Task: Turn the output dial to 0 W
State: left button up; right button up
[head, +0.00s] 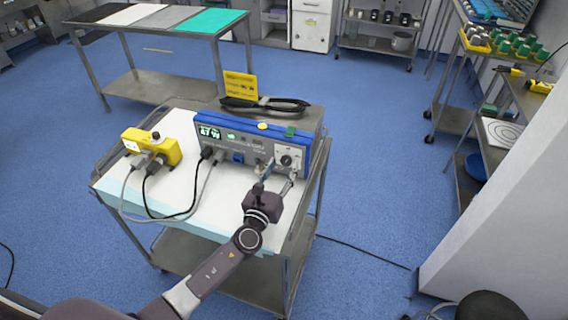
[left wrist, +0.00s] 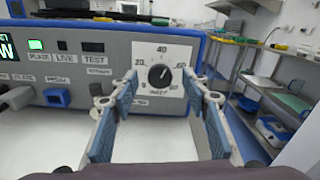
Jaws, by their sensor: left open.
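The output dial (left wrist: 159,76) is a round black knob on a white scale plate at the right end of the generator's front panel. Its pale mark seems to point up and to the right, between 40 and 60. The dial also shows in the head view (head: 286,160). The generator (head: 240,146) is a blue and grey box with a lit green display (head: 210,132). My left gripper (head: 276,176) is open and empty in front of the dial. In the left wrist view its blue-padded fingers (left wrist: 158,102) stand left and right below the dial, apart from the knob.
The generator stands on a white-topped cart (head: 205,200). A yellow device (head: 152,147) with cables sits at its left. Dark cables (head: 188,212) plug into the panel left of the dial. The panel right before the dial is unobstructed.

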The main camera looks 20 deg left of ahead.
pick_arm(q)
jog(key=shift+w, duration=1)
jog(key=c, duration=1.2)
jog(key=shift+o, duration=0.2)
